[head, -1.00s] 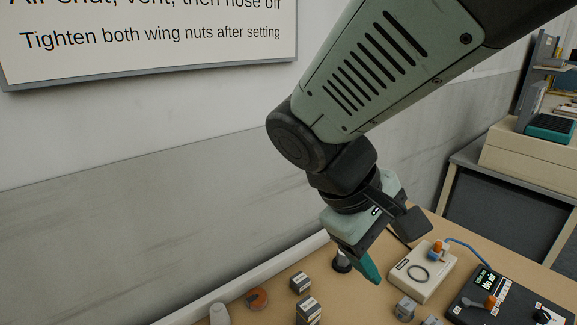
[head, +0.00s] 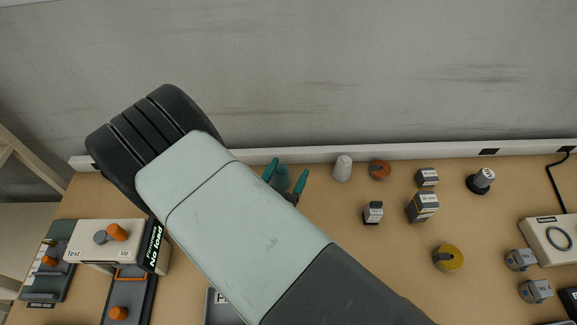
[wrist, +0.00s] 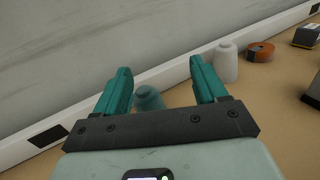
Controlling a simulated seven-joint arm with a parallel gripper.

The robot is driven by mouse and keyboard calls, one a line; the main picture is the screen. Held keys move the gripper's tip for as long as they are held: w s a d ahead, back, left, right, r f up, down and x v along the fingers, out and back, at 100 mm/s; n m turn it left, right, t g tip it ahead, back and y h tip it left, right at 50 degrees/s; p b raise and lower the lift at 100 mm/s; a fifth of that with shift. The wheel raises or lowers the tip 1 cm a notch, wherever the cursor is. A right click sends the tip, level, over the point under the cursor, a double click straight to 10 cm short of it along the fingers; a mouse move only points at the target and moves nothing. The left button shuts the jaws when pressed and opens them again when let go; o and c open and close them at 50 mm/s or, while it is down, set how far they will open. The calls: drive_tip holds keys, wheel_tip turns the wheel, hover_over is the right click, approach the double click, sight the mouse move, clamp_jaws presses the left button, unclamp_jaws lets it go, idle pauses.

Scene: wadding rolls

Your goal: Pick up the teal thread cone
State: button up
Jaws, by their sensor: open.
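The teal thread cone (head: 281,178) stands near the back edge of the table, seen between my fingers in the head view. In the wrist view the cone (wrist: 148,98) shows its upper part just beyond the gripper's dark crossbar, which hides its base. It appears between the two teal fingers, nearer the left one. My gripper (head: 286,174) is open, and its fingers (wrist: 160,66) hold nothing. I cannot tell whether either finger touches the cone.
A white cone (head: 343,168) and an orange roll (head: 380,170) stand to the right along the back. Small boxes (head: 423,206), a yellow roll (head: 448,258) and a dark-based spool (head: 481,180) lie further right. A white rail (head: 230,154) runs along the wall. A test box (head: 95,240) sits at left.

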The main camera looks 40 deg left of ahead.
sight(280, 170)
drive_tip(key=s+f+n+y, duration=0.1)
drive_tip(key=s+a+f+n+g+y, duration=0.1)
drive_tip(key=f, duration=0.1)
drive_tip(key=shift+s, duration=0.35)
drive_tip(key=shift+a+f, duration=0.1)
drive_tip(key=shift+f, duration=0.05)
drive_tip(key=x, duration=0.7)
drive_tip(key=shift+a+r, duration=0.2)
drive_tip(key=shift+r, duration=0.1)
drive_tip(key=c, duration=1.1)
drive_tip(key=shift+r, duration=0.1)
drive_tip(key=shift+c, duration=0.2)
